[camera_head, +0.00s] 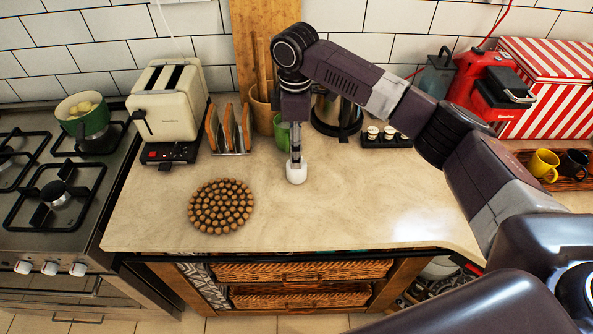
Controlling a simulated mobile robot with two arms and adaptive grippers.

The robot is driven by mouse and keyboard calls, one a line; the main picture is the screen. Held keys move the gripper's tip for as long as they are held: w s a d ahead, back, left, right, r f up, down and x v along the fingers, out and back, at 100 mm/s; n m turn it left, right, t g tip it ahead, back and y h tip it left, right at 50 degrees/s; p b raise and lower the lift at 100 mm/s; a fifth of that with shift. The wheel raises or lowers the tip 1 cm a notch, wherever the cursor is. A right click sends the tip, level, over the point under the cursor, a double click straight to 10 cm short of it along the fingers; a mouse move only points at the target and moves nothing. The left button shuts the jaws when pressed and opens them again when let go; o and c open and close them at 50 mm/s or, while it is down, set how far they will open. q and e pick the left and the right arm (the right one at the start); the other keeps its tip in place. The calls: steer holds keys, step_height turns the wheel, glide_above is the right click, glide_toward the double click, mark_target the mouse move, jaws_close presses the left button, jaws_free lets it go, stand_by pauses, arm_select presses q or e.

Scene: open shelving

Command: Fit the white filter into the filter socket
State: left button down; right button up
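My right arm reaches in from the right, and its gripper (295,155) points straight down over the middle of the counter. Its fingers are close together on top of a small white cylinder, which I take to be the white filter (296,174). The filter is upright, at or just above the counter surface; I cannot tell whether it touches. I cannot make out a filter socket in this view. My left gripper is not in view.
A toaster (168,105), a toast rack (228,132) and a round cork trivet (221,206) are to the left on the counter (390,205). The front right counter is clear.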

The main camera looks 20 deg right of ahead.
mark_target(294, 176)
steer(key=f, duration=0.1)
steer(key=f+p, duration=0.1)
steer(key=f, duration=0.2)
steer(key=shift+s+d+f+p, duration=0.15)
steer(key=shift+s+f+p, duration=0.15)
steer(key=shift+p, duration=0.05)
steer(key=shift+f, duration=0.5)
steer(key=c, duration=1.4)
steer(key=shift+r, duration=0.2)
